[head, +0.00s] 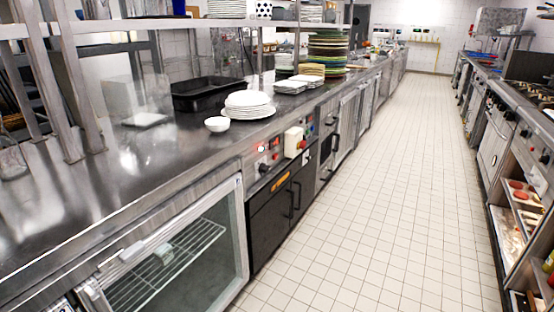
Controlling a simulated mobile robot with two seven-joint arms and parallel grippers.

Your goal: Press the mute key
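A small control panel (271,157) is set in the front of the steel counter, left of the middle of the head view. It carries a few small knobs or buttons and a bright red light (261,148). A cream box (294,141) with a red part on its side sticks out at the panel's right end. I cannot tell which of these, if any, is the mute key; the markings are too small to read. Neither of my grippers is in view.
The steel counter (60,200) runs along the left, with a glass-door cabinet (180,265) beneath. A black tray (208,94), white plates (249,112) and a small bowl (217,124) stand on it. The tiled aisle floor (390,200) is clear. Ranges (495,130) line the right.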

